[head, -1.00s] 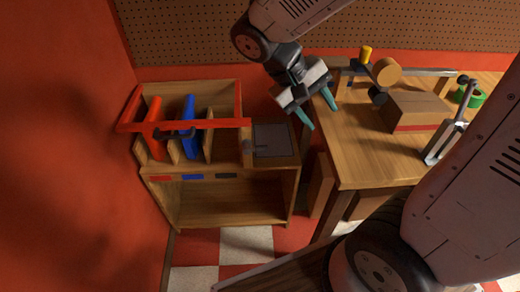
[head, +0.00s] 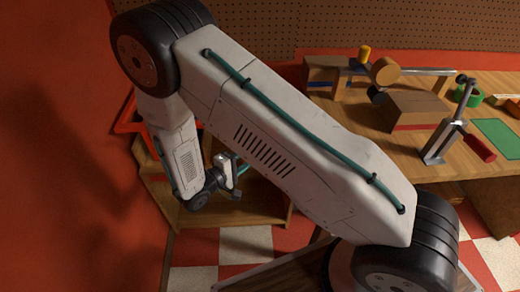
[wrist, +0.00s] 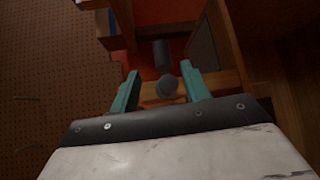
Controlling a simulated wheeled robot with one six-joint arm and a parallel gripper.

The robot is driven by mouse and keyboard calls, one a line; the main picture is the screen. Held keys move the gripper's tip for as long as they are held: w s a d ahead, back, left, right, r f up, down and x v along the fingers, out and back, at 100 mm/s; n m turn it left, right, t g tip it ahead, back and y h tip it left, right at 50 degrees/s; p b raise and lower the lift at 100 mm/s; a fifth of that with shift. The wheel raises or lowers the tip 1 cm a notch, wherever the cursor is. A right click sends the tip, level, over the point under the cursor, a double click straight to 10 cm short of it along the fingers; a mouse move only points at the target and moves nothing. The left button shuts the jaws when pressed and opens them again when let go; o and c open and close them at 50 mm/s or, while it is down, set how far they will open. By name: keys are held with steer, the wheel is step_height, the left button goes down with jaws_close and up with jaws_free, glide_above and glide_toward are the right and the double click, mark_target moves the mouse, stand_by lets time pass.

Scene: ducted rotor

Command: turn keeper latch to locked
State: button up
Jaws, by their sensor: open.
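My gripper (wrist: 160,88) is open, its two teal fingers on either side of a dark grey knob (wrist: 167,82), which looks like the keeper latch's handle. I cannot tell whether the fingers touch it. A wooden strip (wrist: 232,80) lies behind the fingers. In the head view my gripper (head: 240,170) is low over the wooden cabinet (head: 265,207), partly hidden by my own arm. The latch is hidden there, so its turn cannot be read. A piece of the red bar (head: 128,116) shows left of my arm.
The workbench (head: 375,152) at the right holds a wooden block (head: 405,112), a metal clamp (head: 442,140), and green tape (head: 468,96). A pegboard (head: 430,25) stands behind. The red wall (head: 60,150) is close at the left.

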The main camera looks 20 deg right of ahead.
steer(key=x, duration=0.7)
steer(key=shift+w+d+f, duration=0.2)
steer(key=shift+d+f, duration=0.1)
jaws_close()
